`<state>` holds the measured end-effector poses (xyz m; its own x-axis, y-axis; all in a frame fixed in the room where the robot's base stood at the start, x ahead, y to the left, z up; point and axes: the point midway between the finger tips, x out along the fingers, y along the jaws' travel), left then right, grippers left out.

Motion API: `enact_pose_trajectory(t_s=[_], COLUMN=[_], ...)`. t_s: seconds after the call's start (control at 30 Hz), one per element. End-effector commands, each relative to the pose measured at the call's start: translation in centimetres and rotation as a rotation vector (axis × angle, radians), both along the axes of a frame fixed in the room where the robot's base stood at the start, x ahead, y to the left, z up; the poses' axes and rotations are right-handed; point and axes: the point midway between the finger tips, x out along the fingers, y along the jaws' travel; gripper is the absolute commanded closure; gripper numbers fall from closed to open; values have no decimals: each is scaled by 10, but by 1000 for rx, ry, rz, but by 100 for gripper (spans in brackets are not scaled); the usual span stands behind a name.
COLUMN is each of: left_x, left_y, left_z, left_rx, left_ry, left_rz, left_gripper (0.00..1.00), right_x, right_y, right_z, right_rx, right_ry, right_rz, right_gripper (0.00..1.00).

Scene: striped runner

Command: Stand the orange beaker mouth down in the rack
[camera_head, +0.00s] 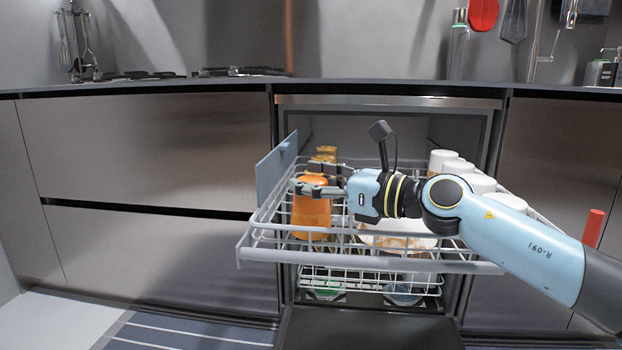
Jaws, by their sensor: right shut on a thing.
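The orange beaker (311,215) is upright inside the left part of the pulled-out upper dishwasher rack (360,264), behind its front rail. It looks slightly wider at the bottom than at the top. My right gripper (304,178) reaches in from the right and is shut on the beaker near its upper end, with fingers across its near and far sides. The picture does not show clearly whether the beaker's lower end touches the rack's wires. My left gripper is not in view.
Amber cups (326,152) stand behind the beaker. White cups (453,168) line the rack's right side, partly behind my arm. A pale dish (398,238) lies in the middle. A lower rack (370,281) sits below. The counter (180,88) runs behind.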

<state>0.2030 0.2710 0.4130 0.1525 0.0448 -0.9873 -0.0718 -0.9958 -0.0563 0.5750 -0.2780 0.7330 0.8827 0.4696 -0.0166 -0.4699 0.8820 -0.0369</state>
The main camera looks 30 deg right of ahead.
Motion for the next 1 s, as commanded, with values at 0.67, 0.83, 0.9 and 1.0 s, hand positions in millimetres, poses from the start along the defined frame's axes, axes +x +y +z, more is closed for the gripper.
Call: enact_pose_trajectory(t_s=[0.67, 0.83, 0.9, 1.0], left_x=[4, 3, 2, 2], left_y=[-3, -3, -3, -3], left_z=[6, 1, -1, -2], left_rx=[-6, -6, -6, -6], left_ry=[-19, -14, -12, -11], left_rz=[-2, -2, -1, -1], left_gripper=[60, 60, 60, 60], right_x=[0, 0, 0, 0], right_y=[0, 0, 0, 0], right_z=[-8, -13, -15, -16], right_rx=[0, 1, 1, 1], right_ry=[-1, 0, 0, 0], right_rz=[0, 0, 0, 0], right_gripper=[85, 85, 85, 47])
